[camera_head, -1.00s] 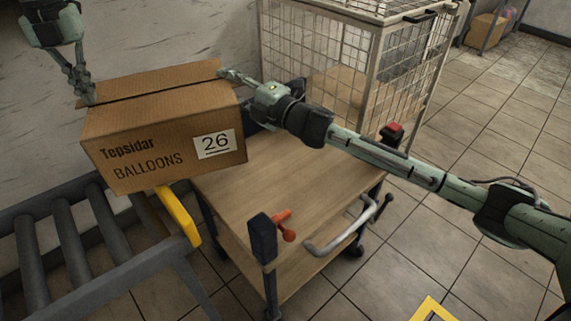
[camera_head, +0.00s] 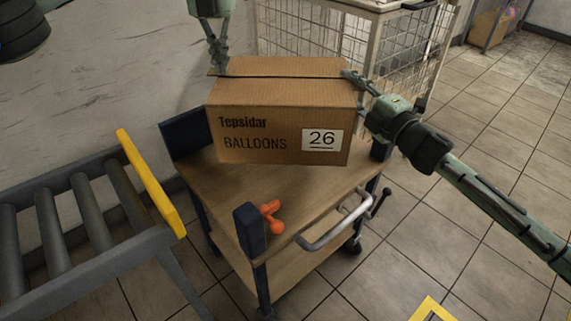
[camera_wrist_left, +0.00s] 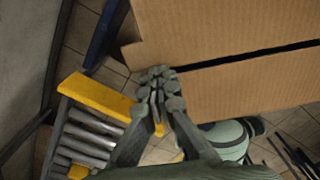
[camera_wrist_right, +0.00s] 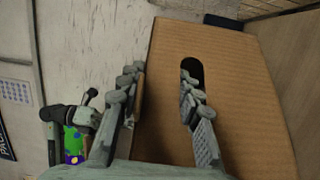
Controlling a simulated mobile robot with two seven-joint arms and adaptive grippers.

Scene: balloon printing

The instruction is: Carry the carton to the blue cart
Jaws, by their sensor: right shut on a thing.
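The brown carton (camera_head: 285,110), printed "Tepsidar BALLOONS" and "26", is over the back part of the cart's wooden top (camera_head: 270,190). I cannot tell if its bottom touches. The cart has dark blue corner posts (camera_head: 250,232). My left gripper (camera_head: 219,66) points down at the carton's left top edge; its fingertips (camera_wrist_left: 158,95) are together against that edge in the left wrist view. My right gripper (camera_head: 352,90) is shut on the carton's right wall, with one finger through the hand hole (camera_wrist_right: 192,72) in the right wrist view.
A roller conveyor (camera_head: 90,220) with a yellow end bar (camera_head: 150,182) stands left of the cart. A wire cage (camera_head: 390,50) stands behind it.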

